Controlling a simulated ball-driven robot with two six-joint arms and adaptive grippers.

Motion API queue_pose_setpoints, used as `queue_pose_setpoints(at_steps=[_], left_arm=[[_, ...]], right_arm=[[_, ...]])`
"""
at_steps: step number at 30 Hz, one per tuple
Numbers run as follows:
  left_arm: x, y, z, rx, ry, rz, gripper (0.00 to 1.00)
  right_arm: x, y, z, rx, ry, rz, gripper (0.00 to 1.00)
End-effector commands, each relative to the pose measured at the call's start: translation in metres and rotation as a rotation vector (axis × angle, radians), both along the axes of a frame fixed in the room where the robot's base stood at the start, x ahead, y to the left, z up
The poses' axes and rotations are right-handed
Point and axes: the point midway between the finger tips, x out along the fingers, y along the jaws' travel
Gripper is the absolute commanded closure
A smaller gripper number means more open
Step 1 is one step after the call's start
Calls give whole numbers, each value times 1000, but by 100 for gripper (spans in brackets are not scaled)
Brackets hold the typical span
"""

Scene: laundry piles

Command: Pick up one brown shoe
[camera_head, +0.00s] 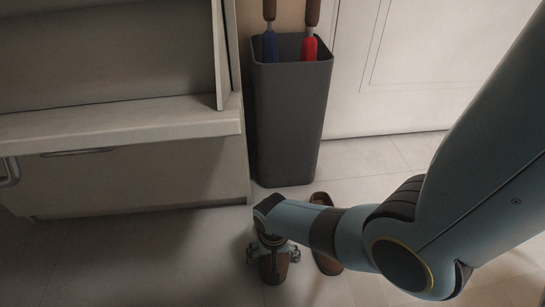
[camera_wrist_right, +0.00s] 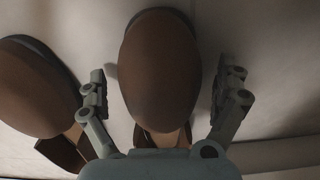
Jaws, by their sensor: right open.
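Two brown shoes stand side by side on the tiled floor. One brown shoe (camera_head: 275,271) is under my right gripper (camera_head: 274,256); the gripper and wrist hide part of it. In the right wrist view this shoe (camera_wrist_right: 160,70) lies between the two open fingers (camera_wrist_right: 165,88), with a gap on each side. The other brown shoe (camera_head: 326,262) is just to the right in the head view, partly hidden by my right arm. It shows at the left edge of the wrist view (camera_wrist_right: 38,88), beside the left finger. My left gripper is out of view.
A tall grey bin (camera_head: 291,125) holding a blue-ended and a red-ended item stands behind the shoes. A pale wooden bench with a drawer (camera_head: 130,178) is at the left. A white door (camera_head: 430,70) is at the back. Floor in front is clear.

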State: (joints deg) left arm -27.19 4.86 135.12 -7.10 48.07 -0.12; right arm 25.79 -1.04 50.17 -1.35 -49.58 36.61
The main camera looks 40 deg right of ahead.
Motion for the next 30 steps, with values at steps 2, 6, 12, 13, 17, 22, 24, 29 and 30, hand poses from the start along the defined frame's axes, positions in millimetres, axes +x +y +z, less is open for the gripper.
queue_pose_setpoints(at_steps=[2,6,12,13,17,22,24,29,30], left_arm=[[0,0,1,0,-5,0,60],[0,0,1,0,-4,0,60],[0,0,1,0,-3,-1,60],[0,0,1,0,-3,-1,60],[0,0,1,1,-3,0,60],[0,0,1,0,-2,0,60],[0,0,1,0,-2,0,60],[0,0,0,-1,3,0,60],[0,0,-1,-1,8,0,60]], right_arm=[[0,0,0,-1,-1,0,0],[1,0,0,-1,-1,0,0],[0,0,0,-1,-1,0,25],[0,0,0,-1,-1,0,29],[0,0,0,-1,-1,0,46],[1,0,0,0,-1,0,63],[1,0,0,0,-1,0,63],[0,0,0,0,-1,0,63],[1,0,1,0,-1,0,63]])
